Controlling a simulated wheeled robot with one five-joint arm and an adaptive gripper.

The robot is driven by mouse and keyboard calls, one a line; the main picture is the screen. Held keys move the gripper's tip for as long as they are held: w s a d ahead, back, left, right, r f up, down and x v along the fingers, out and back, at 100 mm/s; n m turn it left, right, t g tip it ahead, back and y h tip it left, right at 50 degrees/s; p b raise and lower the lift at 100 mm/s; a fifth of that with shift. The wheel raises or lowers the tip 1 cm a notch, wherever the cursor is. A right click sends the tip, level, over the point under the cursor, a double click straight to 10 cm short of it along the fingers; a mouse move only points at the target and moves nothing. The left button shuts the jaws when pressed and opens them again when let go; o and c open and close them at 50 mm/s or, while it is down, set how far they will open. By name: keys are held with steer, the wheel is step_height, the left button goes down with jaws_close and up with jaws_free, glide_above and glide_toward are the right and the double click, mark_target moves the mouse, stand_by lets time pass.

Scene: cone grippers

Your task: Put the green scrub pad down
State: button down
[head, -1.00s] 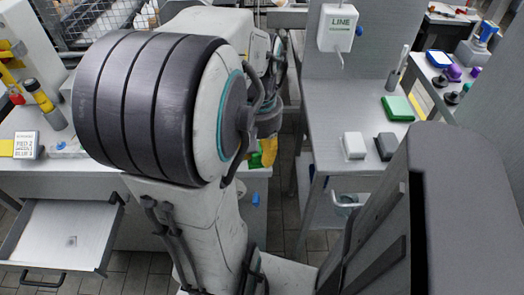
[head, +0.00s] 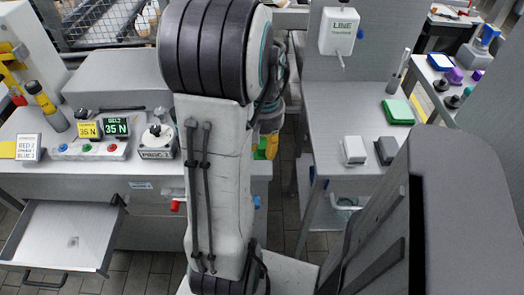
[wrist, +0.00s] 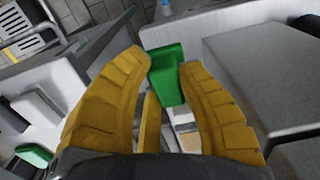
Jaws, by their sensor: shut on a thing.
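My gripper (wrist: 166,62) has ridged yellow fingers. In the wrist view it is shut on the green scrub pad (wrist: 167,80), which sits between the fingertips. In the head view the yellow fingers (head: 268,147) show low behind my arm, at the gap between the left counter and the right table; the pad is mostly hidden there. Another green pad-like thing (head: 398,111) lies on the right table, and a green piece also shows at the lower left of the wrist view (wrist: 35,155).
The right table (head: 340,105) holds a white block (head: 354,150) and a dark grey block (head: 386,150), with bare surface behind them. A LINE dispenser (head: 341,30) hangs above. The left counter carries a button panel (head: 92,150) and a PROC 1 box (head: 157,142); its drawer (head: 60,235) is open.

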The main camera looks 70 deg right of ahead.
mark_target(262, 138)
steer(key=shift+w+d+f, duration=0.55)
steer(key=shift+d+f, duration=0.1)
steer(key=shift+d, duration=0.15)
steer(key=shift+f+p, duration=0.3)
steer(key=shift+f, duration=1.65)
steer(key=shift+f, duration=0.15)
steer(key=c, duration=1.3)
jaws_free()
steer(key=shift+o, duration=0.2)
step_height(262, 138, up, 12)
steer(key=shift+r, duration=0.2)
